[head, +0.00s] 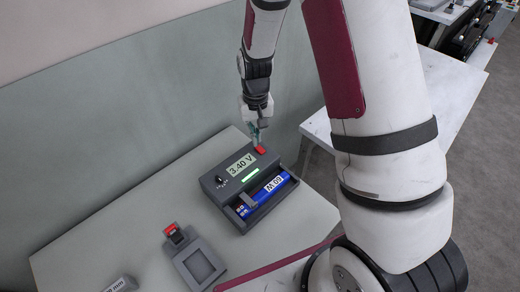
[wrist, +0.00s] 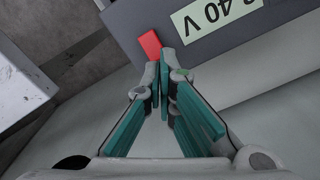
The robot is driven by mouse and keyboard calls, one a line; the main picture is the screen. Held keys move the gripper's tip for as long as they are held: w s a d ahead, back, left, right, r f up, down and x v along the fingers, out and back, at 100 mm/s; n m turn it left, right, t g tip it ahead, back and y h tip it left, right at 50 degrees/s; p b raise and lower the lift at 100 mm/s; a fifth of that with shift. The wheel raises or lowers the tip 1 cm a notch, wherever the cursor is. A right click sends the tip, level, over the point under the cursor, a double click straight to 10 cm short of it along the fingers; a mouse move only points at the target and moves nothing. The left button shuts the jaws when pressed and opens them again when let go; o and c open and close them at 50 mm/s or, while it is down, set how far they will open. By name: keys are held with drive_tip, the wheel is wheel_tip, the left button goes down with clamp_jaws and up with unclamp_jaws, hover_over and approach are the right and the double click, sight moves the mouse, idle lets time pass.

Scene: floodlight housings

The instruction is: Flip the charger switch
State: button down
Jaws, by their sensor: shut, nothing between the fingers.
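The charger (head: 228,202) is a dark grey box on the table, with a display reading 3.40 V, a small knob, a green lit bar and a blue battery pack (head: 268,191) marked 60 W in its bay. Its red switch (head: 260,149) sits at the far right corner of the top. The switch also shows in the wrist view (wrist: 150,44), with the charger's edge (wrist: 170,18) beside it. My gripper (head: 256,137) is shut and empty, its fingertips (wrist: 163,58) right at the switch. I cannot tell for certain whether they touch it.
A grey device with a red part (head: 198,262) stands left of the charger on the pale table (head: 85,240). A grey cylindrical item (head: 122,284) lies at the front left. A wall (head: 120,120) runs behind, and another white table (head: 318,128) stands to the right.

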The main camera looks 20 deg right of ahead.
drive_tip(key=shift+f+b, duration=0.35)
drive_tip(key=shift+f, duration=0.6)
drive_tip(key=shift+f, duration=0.3)
drive_tip(key=shift+r, duration=0.1)
wheel_tip(320, 180, up, 7)
drive_tip(key=p, duration=0.3)
idle(0.4)
